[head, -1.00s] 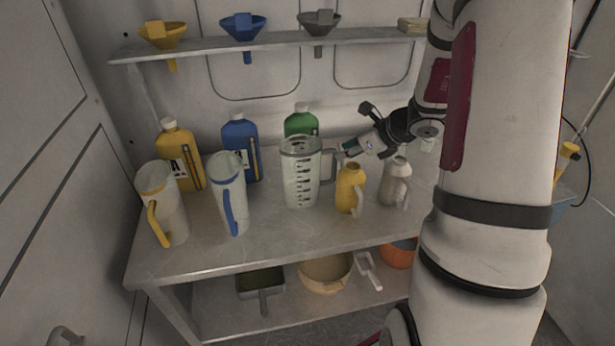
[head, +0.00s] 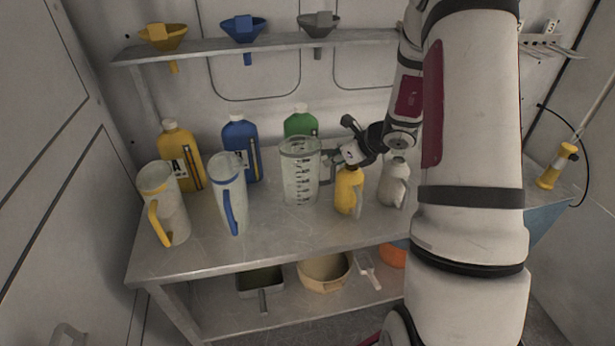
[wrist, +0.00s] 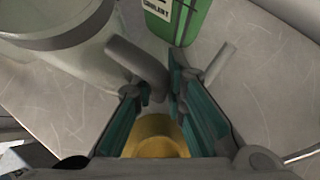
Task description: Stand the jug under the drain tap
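A clear measuring jug (head: 297,172) with dark level marks and a grey handle stands upright on the bench, among other jugs. My gripper (head: 334,157) is at the right side of this jug, beside its handle. In the wrist view the jug (wrist: 62,72) fills the upper left, and its grey handle (wrist: 135,60) reaches towards my fingertips (wrist: 157,84). The fingers are apart, with a gap between them. A yellow can (wrist: 155,140) shows below and between the fingers, lower down. I cannot make out a drain tap in either view.
The yellow can (head: 348,192) and a grey can (head: 394,184) stand close under my gripper. A green bottle (head: 300,122) is behind the jug. A white jug with a blue handle (head: 229,195) is to its left. The front of the bench (head: 270,245) is clear.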

